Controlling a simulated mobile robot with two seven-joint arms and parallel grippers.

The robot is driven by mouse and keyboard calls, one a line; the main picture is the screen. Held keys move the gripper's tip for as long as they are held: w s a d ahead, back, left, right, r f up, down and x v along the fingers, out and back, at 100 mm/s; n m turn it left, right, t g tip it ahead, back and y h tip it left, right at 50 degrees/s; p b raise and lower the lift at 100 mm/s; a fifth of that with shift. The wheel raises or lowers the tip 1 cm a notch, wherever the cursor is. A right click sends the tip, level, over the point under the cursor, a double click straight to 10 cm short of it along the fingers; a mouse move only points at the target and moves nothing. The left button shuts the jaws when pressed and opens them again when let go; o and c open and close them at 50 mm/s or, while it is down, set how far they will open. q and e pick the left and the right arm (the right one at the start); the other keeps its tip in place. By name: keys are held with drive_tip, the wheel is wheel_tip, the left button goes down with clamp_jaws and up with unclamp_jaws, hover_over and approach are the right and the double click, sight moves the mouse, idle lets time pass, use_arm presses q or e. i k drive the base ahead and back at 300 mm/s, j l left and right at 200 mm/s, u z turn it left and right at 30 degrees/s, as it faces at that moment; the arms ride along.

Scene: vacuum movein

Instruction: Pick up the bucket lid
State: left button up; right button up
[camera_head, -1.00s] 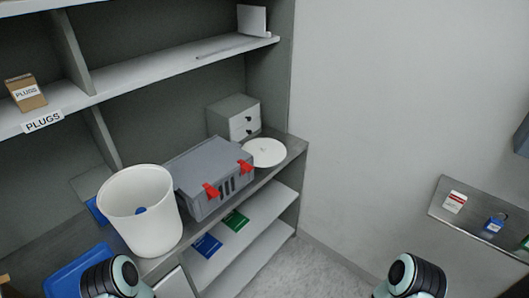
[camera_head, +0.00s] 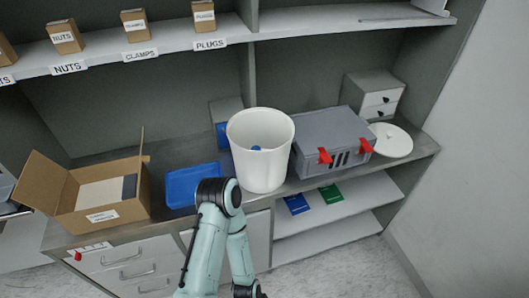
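The bucket lid (camera_head: 392,141) is a flat white disc with a small raised spot at its middle. It lies on the right end of the grey counter, beside the grey toolbox. The white bucket (camera_head: 262,168) stands open and upright on the counter, left of the toolbox, with something small and blue inside. One of my arms rises from the bottom middle, its bend in front of the counter below the bucket. Its lower part runs down out of the picture, and neither gripper shows.
The grey toolbox (camera_head: 332,138) with red latches stands between bucket and lid. A small drawer unit (camera_head: 374,94) stands behind the lid. A blue tray (camera_head: 190,184) and open cardboard box (camera_head: 92,196) fill the left. A shelf (camera_head: 340,20) hangs above; a wall closes the right.

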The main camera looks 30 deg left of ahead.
sight(392, 141)
drive_tip(key=l+u, duration=0.1)
drive_tip(key=u, duration=0.3)
drive_tip(key=i+l+u, duration=0.1)
drive_tip(key=u, duration=0.35)
drive_tip(key=l+u, duration=0.1)
drive_tip(key=u, duration=0.3)
drive_tip(key=l+u, duration=0.35)
drive_tip(key=l, duration=0.15)
drive_tip(key=l+u, duration=0.35)
drive_tip(key=l, duration=0.15)
